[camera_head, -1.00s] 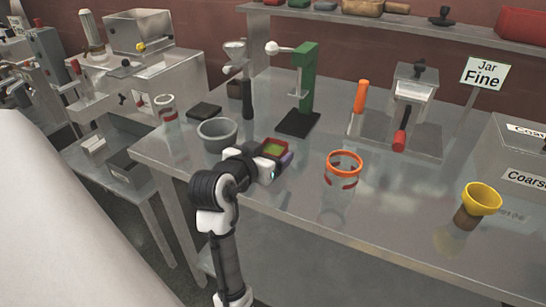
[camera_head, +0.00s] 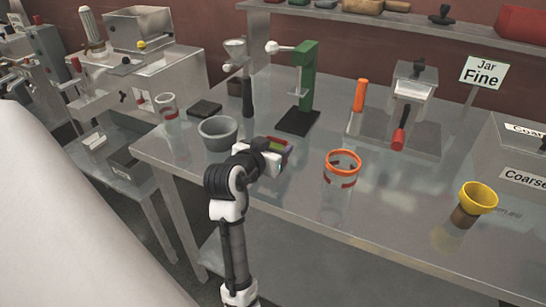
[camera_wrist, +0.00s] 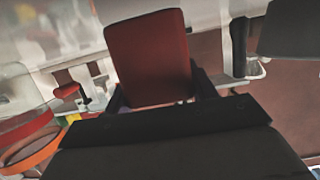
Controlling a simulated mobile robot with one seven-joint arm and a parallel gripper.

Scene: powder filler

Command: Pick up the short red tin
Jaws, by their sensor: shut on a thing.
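The short red tin (camera_wrist: 150,58) fills the upper middle of the wrist view, its flat red side facing the camera. My gripper (camera_wrist: 158,95) is shut on it, with a dark finger on either side. In the head view the tin (camera_head: 279,143) shows only as a small red and green patch at the end of my gripper (camera_head: 272,151), mostly hidden by it. The tin is over the front part of the metal table; I cannot tell how far above the surface it is.
A clear jar with an orange rim (camera_head: 342,173) stands right of my gripper. A grey bowl (camera_head: 218,133) is to the left, and a green press (camera_head: 307,75) stands behind. A yellow funnel (camera_head: 478,197) is at the right. The table front between jar and funnel is clear.

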